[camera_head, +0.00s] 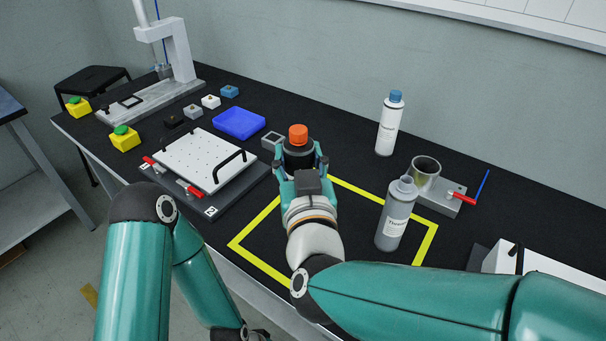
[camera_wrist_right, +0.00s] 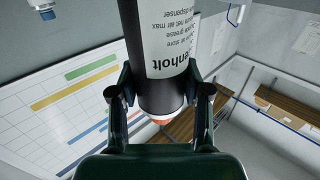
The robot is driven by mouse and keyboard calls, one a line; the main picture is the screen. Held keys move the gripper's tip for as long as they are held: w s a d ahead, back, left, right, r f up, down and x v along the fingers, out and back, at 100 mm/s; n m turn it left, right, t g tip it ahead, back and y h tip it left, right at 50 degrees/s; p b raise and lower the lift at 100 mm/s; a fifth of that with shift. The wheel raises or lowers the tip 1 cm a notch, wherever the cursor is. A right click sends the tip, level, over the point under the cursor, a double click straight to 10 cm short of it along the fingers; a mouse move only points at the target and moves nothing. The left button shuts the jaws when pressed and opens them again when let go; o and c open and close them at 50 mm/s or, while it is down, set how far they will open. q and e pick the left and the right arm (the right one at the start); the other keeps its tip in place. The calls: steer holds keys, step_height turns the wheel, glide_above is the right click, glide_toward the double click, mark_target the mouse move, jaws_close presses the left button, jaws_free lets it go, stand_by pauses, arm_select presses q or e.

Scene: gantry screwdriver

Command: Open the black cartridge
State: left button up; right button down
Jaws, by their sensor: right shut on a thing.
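The black cartridge (camera_head: 298,147) has an orange cap (camera_head: 298,133) on its upper end in the head view. My right gripper (camera_head: 301,164) is shut on it over the yellow-taped square. In the right wrist view the dark cartridge body (camera_wrist_right: 140,50) with a white printed label stands between my fingers (camera_wrist_right: 160,92), and part of the orange cap (camera_wrist_right: 162,121) shows at its lower end. The cap looks to be on the cartridge. My left arm comes in at the lower left, and its gripper is outside the head view.
Right of the gripper stand a grey bottle (camera_head: 393,220), a blue-capped white bottle (camera_head: 388,130) and a metal cup (camera_head: 424,172) by a red-levered fixture. Left are a white perforated plate (camera_head: 195,158), a blue tray (camera_head: 239,123), yellow-green buttons (camera_head: 124,139) and a gantry stand (camera_head: 178,50).

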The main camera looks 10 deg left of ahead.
step_height(320, 180, up, 13)
steer(key=p, duration=0.4)
steer(key=shift+r, duration=0.1)
steer(key=c, duration=1.2)
jaws_free()
jaws_close()
